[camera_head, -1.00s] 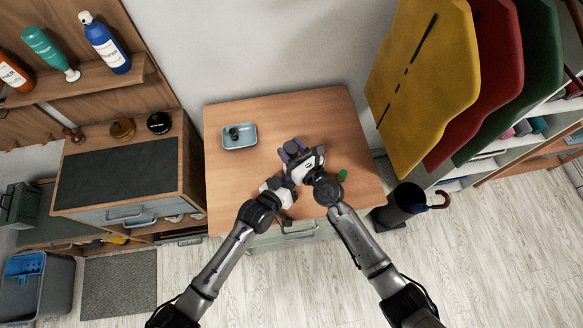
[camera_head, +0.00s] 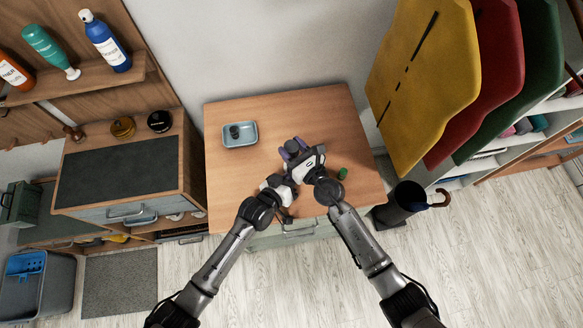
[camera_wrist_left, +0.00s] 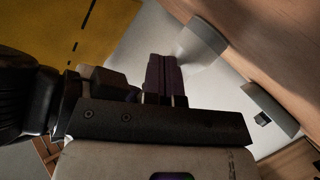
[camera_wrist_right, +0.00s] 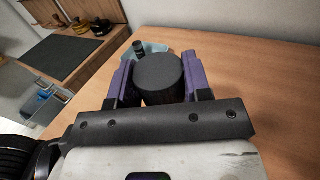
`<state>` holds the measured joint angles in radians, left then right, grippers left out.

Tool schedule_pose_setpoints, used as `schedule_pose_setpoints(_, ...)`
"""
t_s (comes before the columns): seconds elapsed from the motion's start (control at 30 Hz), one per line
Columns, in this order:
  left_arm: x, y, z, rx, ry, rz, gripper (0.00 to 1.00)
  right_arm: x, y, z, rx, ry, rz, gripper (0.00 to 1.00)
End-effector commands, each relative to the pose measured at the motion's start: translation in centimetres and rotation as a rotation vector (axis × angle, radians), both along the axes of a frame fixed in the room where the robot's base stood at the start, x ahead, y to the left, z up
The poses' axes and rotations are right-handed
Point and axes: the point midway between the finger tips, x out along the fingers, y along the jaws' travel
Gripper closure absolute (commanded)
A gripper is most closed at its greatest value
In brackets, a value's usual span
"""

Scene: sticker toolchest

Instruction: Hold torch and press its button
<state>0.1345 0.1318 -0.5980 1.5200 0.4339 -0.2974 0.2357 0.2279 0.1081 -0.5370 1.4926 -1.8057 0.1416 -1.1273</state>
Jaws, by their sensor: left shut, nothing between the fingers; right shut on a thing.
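The torch (camera_wrist_right: 158,78) shows in the right wrist view as a dark round-ended cylinder between the purple fingers of my right gripper (camera_wrist_right: 160,82), which is shut on it. In the head view the torch's dark end (camera_head: 292,146) shows at the right gripper (camera_head: 293,151), over the middle of the table. My left gripper (camera_wrist_left: 166,75) is shut and empty; its fingertips appear close beside a grey flared piece (camera_wrist_left: 203,42), probably the torch. I cannot tell whether they touch. The torch's button is not visible.
The wooden table (camera_head: 325,110) has clear room at the back. A blue-grey tray (camera_head: 254,141) with a small dark item (camera_head: 234,132) is at its left. A small green object (camera_head: 343,173) lies at the right. A cabinet (camera_head: 182,165) stands left; a bin (camera_head: 395,210) stands right.

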Motion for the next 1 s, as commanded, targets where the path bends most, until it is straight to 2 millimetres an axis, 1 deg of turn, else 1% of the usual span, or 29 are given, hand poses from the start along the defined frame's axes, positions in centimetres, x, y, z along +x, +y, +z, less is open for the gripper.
schedule_pose_setpoints(0.03, 0.8, 0.8, -0.2, 0.024, -0.023, 0.011, 1.00, -0.6, 0.6, -0.7, 0.003, 0.012, 0.016, 0.82)
schedule_pose_setpoints(0.33, 0.8, 0.8, -0.2, 0.024, -0.023, 0.011, 1.00, -0.7, 0.7, -0.8, 0.004, 0.014, 0.017, 0.82)
schedule_pose_setpoints(0.7, -0.4, 0.5, -0.1, 0.022, -0.020, 0.008, 1.00, -0.6, 0.6, -0.8, 0.001, 0.015, 0.015, 0.82)
schedule_pose_setpoints(1.0, -0.7, 0.4, 0.0, 0.019, -0.015, 0.006, 1.00, -0.5, 0.4, -0.7, -0.001, 0.013, 0.010, 0.82)
